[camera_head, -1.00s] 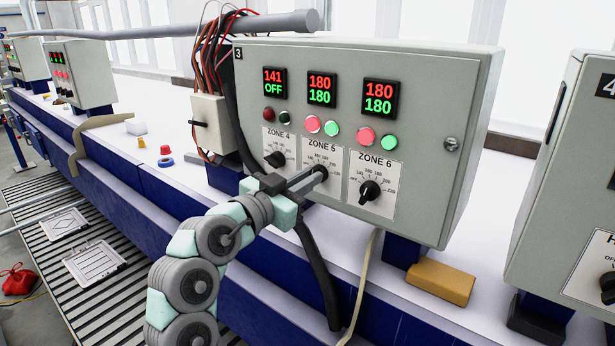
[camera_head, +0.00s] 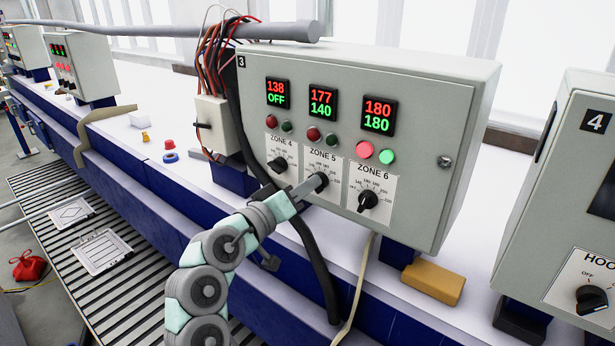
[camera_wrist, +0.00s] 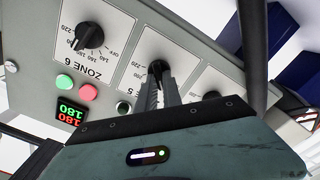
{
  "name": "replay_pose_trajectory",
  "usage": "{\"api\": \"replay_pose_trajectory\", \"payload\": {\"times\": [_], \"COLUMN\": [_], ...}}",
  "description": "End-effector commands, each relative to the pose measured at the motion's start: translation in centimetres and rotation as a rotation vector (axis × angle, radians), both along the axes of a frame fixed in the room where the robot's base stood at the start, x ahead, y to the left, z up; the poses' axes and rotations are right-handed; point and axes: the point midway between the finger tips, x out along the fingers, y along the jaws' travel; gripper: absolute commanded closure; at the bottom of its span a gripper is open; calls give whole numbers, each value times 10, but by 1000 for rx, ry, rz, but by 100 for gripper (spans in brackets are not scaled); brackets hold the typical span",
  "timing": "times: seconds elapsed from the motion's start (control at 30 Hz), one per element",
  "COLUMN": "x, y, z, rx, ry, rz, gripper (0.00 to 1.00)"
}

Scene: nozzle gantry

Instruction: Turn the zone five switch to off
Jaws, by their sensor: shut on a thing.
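The zone 5 switch (camera_wrist: 157,68) is a black knob in the middle of the control box's lower row. My gripper (camera_head: 318,182) is shut on it in the head view; in the wrist view the fingers (camera_wrist: 160,85) reach onto the knob from below. The knob's pointer is mostly hidden by the fingers. The zone 5 display (camera_head: 322,102) reads 177 in red over 140 in green. The zone 5 lamps (camera_head: 322,138) below it look dark. The control box (camera_head: 440,110) is grey and numbered 3.
The zone 4 knob (camera_head: 278,163) is close on the left, under a display reading 138 and OFF. The zone 6 knob (camera_head: 368,200) is close on the right, under a display reading 180 over 180. A black cable (camera_head: 318,270) hangs beside my arm. A yellow block (camera_head: 434,283) lies at lower right.

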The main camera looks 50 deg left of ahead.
Motion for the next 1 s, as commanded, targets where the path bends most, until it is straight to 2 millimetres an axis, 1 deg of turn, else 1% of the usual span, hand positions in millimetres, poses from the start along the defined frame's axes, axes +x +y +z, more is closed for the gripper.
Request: {"api": "replay_pose_trajectory", "payload": {"times": [0.03,0.2,0.5,0.7,1.0], "x": [0,0,0,-1,-1], "y": [0,1,1,2,2], "z": [3,3,1,-1,-2], "rx": [-48,-202,-423,-515,-569], "ry": [-7,-35,-76,-93,-102], "rz": [0,-1,0,2,2], "gripper": [100,100,100,100,100]}}
